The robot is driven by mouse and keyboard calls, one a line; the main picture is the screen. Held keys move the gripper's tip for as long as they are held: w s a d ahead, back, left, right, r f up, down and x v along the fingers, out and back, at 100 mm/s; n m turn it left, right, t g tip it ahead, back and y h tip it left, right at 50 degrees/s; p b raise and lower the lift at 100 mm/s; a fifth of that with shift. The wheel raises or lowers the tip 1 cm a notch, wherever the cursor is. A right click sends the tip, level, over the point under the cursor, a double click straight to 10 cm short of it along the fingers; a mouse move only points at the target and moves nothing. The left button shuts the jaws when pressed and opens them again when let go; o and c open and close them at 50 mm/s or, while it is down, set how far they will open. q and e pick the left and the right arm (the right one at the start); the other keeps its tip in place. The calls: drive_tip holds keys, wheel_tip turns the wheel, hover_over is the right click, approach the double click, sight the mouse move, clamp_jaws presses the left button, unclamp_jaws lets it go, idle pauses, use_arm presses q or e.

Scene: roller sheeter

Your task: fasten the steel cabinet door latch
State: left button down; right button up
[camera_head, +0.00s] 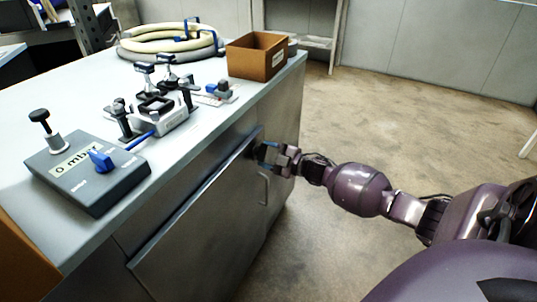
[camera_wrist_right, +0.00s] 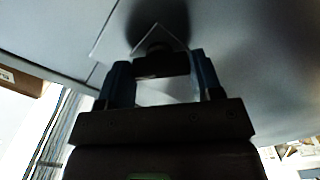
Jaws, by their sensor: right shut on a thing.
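The steel cabinet door (camera_head: 195,235) is a grey panel on the front of the cabinet, with a bar handle (camera_head: 264,188) near its right edge. My right gripper (camera_head: 266,153) is at the door's upper right corner, above the handle. In the right wrist view the blue-padded fingers stand on either side of a dark latch knob (camera_wrist_right: 160,66) against the grey steel, and the gripper is shut on it. In the head view the fingers mostly hide the latch, so its turn angle cannot be told. My left gripper is not in view.
The cabinet top (camera_head: 75,120) carries a control box (camera_head: 88,172) with a blue knob, a clamp fixture (camera_head: 160,115), a brown box (camera_head: 258,56) and a coiled hose (camera_head: 168,42). Open concrete floor (camera_head: 400,125) lies to the right.

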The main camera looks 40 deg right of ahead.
drive_tip(key=shift+n, duration=3.8)
drive_tip(key=o, duration=0.9)
drive_tip(key=shift+s, duration=0.1)
drive_tip(key=p+v, duration=0.1)
drive_tip(key=v, duration=0.9)
drive_tip(key=shift+s+d, duration=0.15)
drive_tip(key=shift+s, duration=0.1)
